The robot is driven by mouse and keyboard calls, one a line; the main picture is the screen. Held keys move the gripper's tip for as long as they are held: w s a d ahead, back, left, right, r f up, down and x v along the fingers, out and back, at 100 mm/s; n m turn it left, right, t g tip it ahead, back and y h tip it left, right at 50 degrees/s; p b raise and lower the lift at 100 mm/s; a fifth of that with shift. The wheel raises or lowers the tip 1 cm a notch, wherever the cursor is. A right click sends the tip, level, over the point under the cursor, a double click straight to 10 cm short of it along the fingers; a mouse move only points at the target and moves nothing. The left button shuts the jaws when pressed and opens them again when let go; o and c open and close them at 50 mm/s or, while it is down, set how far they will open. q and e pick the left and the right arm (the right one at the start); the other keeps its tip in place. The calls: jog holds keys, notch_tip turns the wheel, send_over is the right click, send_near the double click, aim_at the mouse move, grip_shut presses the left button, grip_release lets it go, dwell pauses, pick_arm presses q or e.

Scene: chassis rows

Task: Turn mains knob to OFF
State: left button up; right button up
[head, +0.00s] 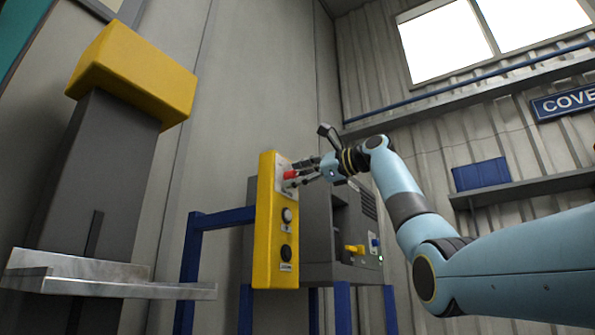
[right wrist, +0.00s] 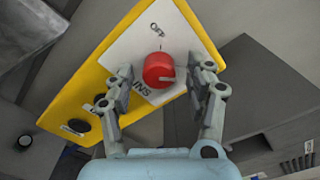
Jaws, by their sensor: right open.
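The mains knob is a red round knob (head: 290,175) on a pale plate at the top of a yellow upright panel (head: 265,215). In the right wrist view the red knob (right wrist: 157,66) sits on the white plate (right wrist: 128,52), with lettering above and below it. A pale mark shows at its lower right side; I cannot tell its exact setting. My right gripper (head: 300,174) is at the knob, jaws apart. In the right wrist view the open fingers (right wrist: 164,70) stand on either side of the knob, with gaps visible. My left gripper is not in view.
A grey column with a yellow top (head: 135,72) is at left. A blue bin (head: 481,174) sits on a shelf.

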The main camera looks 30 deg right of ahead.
jog(key=shift+w+a, duration=0.1)
jog(key=shift+w, duration=0.05)
grip_shut()
